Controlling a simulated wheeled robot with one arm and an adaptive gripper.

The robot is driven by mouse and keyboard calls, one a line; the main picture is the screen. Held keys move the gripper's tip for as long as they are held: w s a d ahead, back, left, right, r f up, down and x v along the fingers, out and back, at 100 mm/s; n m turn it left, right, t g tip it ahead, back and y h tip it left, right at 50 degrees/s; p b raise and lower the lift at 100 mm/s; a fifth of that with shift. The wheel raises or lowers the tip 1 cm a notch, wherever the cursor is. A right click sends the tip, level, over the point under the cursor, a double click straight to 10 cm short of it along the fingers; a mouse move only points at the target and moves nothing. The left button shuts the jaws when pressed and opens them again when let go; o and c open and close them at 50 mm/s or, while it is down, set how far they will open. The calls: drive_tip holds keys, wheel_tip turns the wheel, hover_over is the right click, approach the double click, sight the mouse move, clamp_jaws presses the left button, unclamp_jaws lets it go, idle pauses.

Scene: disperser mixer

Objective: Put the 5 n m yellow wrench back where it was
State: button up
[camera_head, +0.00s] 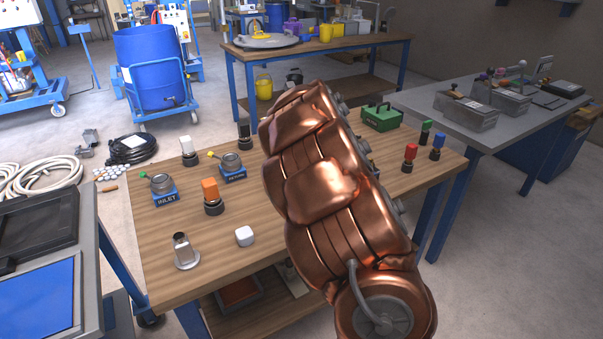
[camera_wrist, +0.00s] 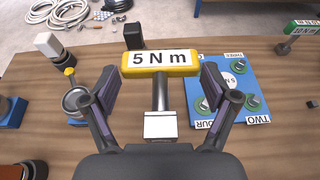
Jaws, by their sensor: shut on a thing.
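The yellow wrench (camera_wrist: 190,67) shows in the wrist view, its label reading "5 N m". A grey shaft runs from its yellow handle down to a square metal end (camera_wrist: 160,126). The wrench is over the wooden table, in front of a blue plate (camera_wrist: 246,70) with green round fittings and number labels. Whether its end touches anything is unclear. In the head view my copper-coloured arm hides the gripper, wrench and blue plate.
On the wooden table (camera_head: 165,235) stand the INLET valve (camera_head: 163,188), RETURN valve (camera_head: 232,168), an orange-topped piece (camera_head: 211,195), a white block (camera_head: 244,236) and a metal fitting (camera_head: 185,252). Red (camera_head: 410,155) and blue (camera_head: 438,143) pieces stand right. A green-labelled tool (camera_wrist: 303,28) shows in the wrist view.

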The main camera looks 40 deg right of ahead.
drive_tip(key=s+d+f+b, duration=0.35)
drive_tip(key=s+d, duration=0.25)
drive_tip(key=d, duration=0.6)
drive_tip(key=shift+y, duration=0.3)
drive_tip(key=f, duration=1)
drive_tip(key=shift+s+a+f, duration=0.1)
drive_tip(key=shift+s+f, duration=0.15)
drive_tip(key=o, duration=1.1)
drive_tip(key=shift+f, duration=0.1)
drive_tip(key=shift+o, duration=0.5)
